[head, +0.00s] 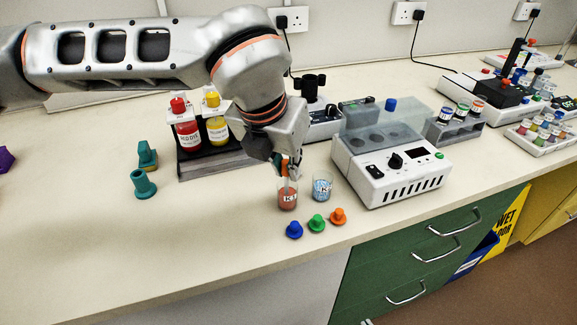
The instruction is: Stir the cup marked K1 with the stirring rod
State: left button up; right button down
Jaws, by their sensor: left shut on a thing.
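The cup marked K1 (288,201) is a small clear cup with reddish-brown contents, standing upright near the bench's front edge. My left gripper (287,170) is directly above it, pointing down and shut on the stirring rod (285,166), whose orange upper part shows between the fingers. The rod runs down to the cup's mouth. Its lower end seems to be inside the cup, but I cannot tell how deep. A second clear cup (322,187) with blue and white contents stands just to the right. My right gripper is out of view.
Blue (294,230), green (317,223) and orange (338,216) caps lie in front of the cups. A white device (405,185) stands to the right. A bottle rack (215,164) and teal pieces (144,185) are to the left. The front-left bench is clear.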

pick_arm(q)
jog(key=shift+d+r, duration=0.1)
jog(key=shift+r, duration=0.75)
jog(key=shift+r+p, duration=0.95)
jog(key=shift+r, duration=0.6)
jog(key=shift+r+p, duration=0.3)
jog(key=shift+r, duration=0.3)
